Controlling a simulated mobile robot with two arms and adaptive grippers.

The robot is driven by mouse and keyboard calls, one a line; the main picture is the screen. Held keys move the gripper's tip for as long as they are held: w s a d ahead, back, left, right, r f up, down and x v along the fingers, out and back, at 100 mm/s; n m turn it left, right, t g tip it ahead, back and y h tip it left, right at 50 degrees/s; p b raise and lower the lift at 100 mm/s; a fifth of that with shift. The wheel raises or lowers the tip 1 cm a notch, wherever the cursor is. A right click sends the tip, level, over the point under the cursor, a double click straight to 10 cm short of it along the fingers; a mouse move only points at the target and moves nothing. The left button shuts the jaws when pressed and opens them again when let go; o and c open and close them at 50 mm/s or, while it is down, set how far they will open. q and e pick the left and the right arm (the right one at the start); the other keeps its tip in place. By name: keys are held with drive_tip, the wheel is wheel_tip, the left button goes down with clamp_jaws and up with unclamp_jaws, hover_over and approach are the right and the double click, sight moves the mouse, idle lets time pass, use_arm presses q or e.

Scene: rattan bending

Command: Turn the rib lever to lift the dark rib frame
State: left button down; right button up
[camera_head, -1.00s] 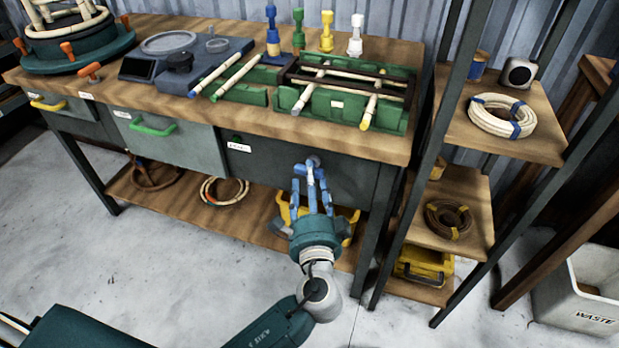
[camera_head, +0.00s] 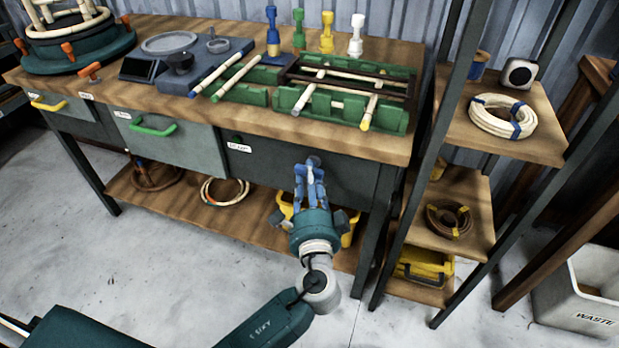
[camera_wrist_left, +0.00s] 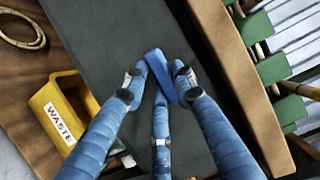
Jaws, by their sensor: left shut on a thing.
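The rib lever is a short blue bar (camera_wrist_left: 158,68) on the dark front panel of the bench, seen in the left wrist view. My left gripper (camera_wrist_left: 160,80) is shut on it, with blue fingers on both sides and a third below. In the head view my left gripper (camera_head: 311,172) is at the panel below the bench top, and its fingers hide most of the lever. The dark rib frame (camera_head: 340,88) lies in the green fixture (camera_head: 345,112) on the bench top, with pale rattan rods across it. My right gripper is not in view.
Drawers with a green handle (camera_head: 152,129) and a yellow handle (camera_head: 47,104) are left of the lever. A yellow waste bin (camera_wrist_left: 65,115) is below it. A shelf rack (camera_head: 455,205) stands close on the right. The floor in front is clear.

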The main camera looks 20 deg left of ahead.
use_arm(q)
drive_tip(key=shift+f+m, duration=0.15)
drive_tip(key=shift+m, duration=0.15)
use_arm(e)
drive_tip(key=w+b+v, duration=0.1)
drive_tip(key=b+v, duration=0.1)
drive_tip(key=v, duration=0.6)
use_arm(q)
drive_tip(key=shift+a+m+t+h+b, duration=0.2)
drive_tip(key=shift+m+t+h+b, duration=0.65)
drive_tip(key=shift+m, duration=2.75)
drive_tip(key=shift+a+m+t+h+b, duration=0.3)
drive_tip(key=shift+m+t+h, duration=1)
drive_tip(key=shift+m, duration=2.3)
drive_tip(key=shift+a+m+t+h+b, duration=0.1)
drive_tip(key=shift+m+t+h+b, duration=0.95)
drive_tip(key=shift+m, duration=2.55)
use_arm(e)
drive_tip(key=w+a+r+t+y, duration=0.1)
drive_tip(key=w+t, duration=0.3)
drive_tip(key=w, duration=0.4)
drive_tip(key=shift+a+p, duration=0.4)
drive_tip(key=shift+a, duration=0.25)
use_arm(q)
drive_tip(key=shift+g+h, duration=0.4)
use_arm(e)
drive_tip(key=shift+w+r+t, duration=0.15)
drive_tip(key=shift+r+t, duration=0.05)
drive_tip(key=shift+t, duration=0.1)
